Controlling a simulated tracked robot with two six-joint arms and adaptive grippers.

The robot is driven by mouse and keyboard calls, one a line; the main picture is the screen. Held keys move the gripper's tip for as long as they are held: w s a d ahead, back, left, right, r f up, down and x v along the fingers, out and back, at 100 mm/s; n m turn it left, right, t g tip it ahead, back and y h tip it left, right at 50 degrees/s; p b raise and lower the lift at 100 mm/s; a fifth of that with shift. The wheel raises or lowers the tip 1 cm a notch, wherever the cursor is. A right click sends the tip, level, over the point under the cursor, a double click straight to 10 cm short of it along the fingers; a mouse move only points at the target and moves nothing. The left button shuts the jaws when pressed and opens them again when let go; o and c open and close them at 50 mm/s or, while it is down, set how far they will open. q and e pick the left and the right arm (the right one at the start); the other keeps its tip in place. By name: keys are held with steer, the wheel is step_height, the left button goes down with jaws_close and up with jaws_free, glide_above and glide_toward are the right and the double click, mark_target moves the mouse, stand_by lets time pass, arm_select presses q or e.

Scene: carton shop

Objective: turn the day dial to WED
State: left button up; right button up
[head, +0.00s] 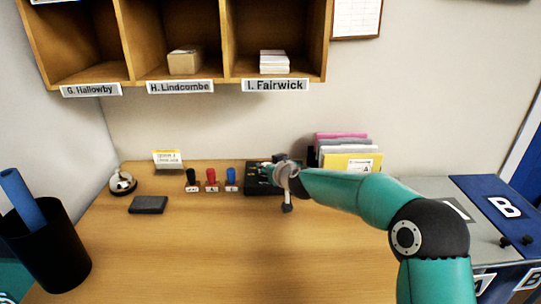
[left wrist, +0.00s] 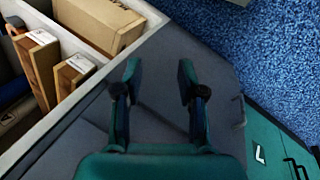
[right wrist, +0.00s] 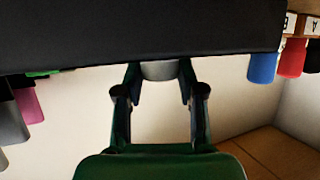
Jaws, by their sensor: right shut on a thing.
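The day dial's black housing (head: 256,190) stands on the desk in the head view, mostly covered by my right gripper (head: 268,172). In the right wrist view the housing (right wrist: 140,28) is a dark block across the top. A pale grey round knob (right wrist: 159,70) sticks out of it between the fingertips of my right gripper (right wrist: 160,78), which is shut on it. The day marks and the pointer are hidden, so I cannot tell the set day. My left gripper (left wrist: 158,80) is open and empty, away from the desk in the left wrist view.
Black, red and blue stamps (head: 211,180) stand left of the housing. Folders (head: 345,160) stand behind my right arm. A dark pad (head: 148,205) and a pen cup (head: 45,245) are at left. The desk front is clear. A carton (left wrist: 100,22) lies near my left gripper.

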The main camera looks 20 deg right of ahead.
steer(key=m+h+p, duration=0.2)
steer(key=p, duration=0.3)
steer(key=m+g+h+p, duration=0.1)
steer(key=m+h+p, duration=0.1)
steer(key=p, duration=0.3)
steer(key=a+m+h+p, duration=0.1)
steer(key=m+h+p, duration=0.1)
steer(key=p, duration=0.3)
steer(key=shift+w+r+m+h, duration=0.1)
steer(key=shift+r+m+h, duration=0.2)
steer(key=shift+h, duration=0.4)
steer(key=shift+f+m+g+h+p, duration=0.15)
steer(key=shift+m+g+h+p, duration=0.55)
steer(key=shift+m+h, duration=0.1)
steer(key=shift+w+f+m+g+h, duration=0.15)
steer(key=shift+m+g+h, duration=0.55)
steer(key=shift+m+h, duration=0.15)
steer(key=shift+m+g+h, duration=0.35)
steer(key=shift+m+g, duration=0.05)
steer(key=shift+m, duration=0.15)
steer(key=shift+d, duration=0.1)
steer(key=o, duration=1.1)
